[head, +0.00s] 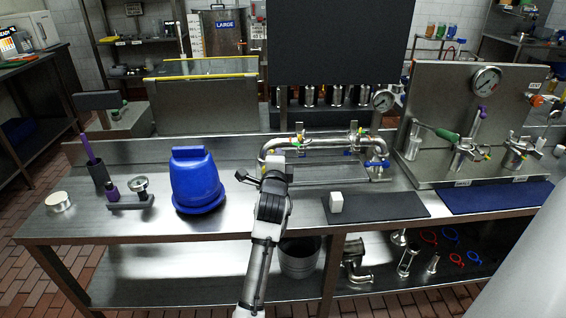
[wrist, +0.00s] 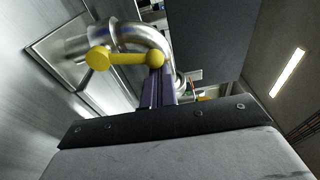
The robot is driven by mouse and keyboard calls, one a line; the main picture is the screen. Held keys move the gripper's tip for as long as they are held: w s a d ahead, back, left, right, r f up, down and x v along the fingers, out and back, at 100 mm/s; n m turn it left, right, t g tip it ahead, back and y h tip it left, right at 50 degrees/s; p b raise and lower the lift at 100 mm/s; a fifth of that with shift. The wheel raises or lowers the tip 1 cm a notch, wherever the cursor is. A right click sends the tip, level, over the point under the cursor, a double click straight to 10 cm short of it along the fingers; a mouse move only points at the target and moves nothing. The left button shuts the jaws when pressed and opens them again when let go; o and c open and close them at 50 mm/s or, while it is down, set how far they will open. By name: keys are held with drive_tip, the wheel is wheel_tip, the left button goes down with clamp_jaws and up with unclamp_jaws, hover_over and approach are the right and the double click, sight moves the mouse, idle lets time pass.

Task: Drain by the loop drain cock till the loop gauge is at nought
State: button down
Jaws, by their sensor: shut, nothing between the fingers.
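A steel pipe loop (head: 322,142) stands on the bench, with small coloured handles along it. A yellow lever handle (wrist: 125,57) with round ends is at the loop's left bend (wrist: 150,38) in the wrist view. My gripper (head: 268,174) is at this left end in the head view. In the wrist view its purple fingers (wrist: 158,78) are shut and empty, their tips close to the lever's right end; I cannot tell whether they touch. A round gauge (head: 383,100) stands behind the loop's right end; its reading is too small to make out. A blue handle (head: 378,163) is at the right end. I cannot tell which handle is the drain cock.
A steel panel (head: 420,100) with valves and a larger gauge (head: 487,80) stands at right. A dark board (head: 340,42) hangs behind the loop.

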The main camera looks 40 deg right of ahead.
drive_tip(key=shift+w+a+r+n, duration=0.15)
drive_tip(key=shift+w+a+n, duration=0.15)
drive_tip(key=shift+n, duration=0.4)
drive_tip(key=shift+w+a+r, duration=0.1)
drive_tip(key=shift+a+r, duration=0.05)
drive_tip(key=shift+a, duration=0.15)
drive_tip(key=shift+b, duration=0.3)
drive_tip(key=shift+a, duration=0.15)
